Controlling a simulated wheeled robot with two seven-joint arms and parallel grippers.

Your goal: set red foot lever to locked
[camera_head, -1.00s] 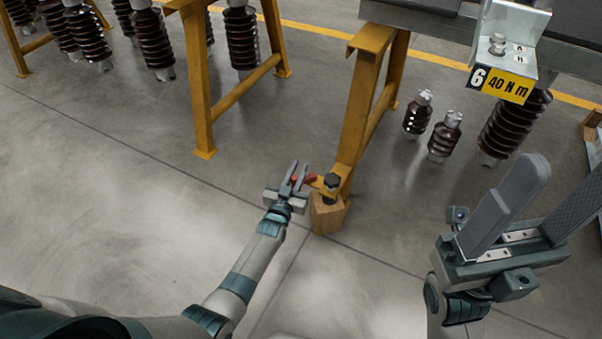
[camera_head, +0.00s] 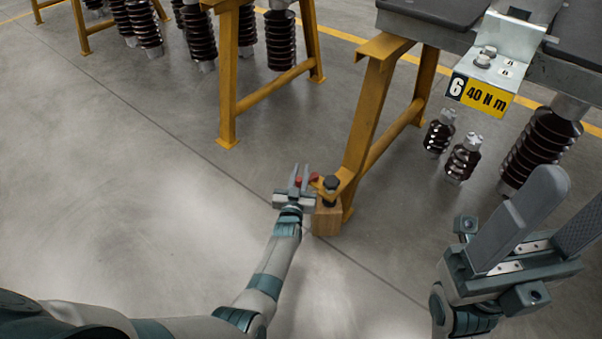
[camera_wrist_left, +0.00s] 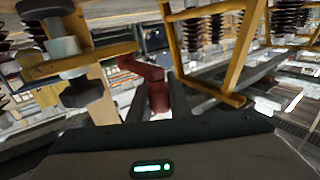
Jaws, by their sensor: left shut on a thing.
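My left gripper (camera_head: 299,178) is shut on the lever's outer end, left of the knob. Its fingers hide part of the lever. In the left wrist view the red lever (camera_wrist_left: 155,85) runs from near the knob down towards the gripper. I cannot read a lock mark. My right gripper (camera_head: 562,205) is open and empty at the right, in front of the camera.
A bracket with a yellow "6 40 N m" label (camera_head: 486,97) hangs from the bench at upper right. Brown ribbed insulators (camera_head: 463,158) stand on the floor below. Another yellow trestle (camera_head: 228,75) stands at the back. The floor (camera_head: 130,200) at left is clear.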

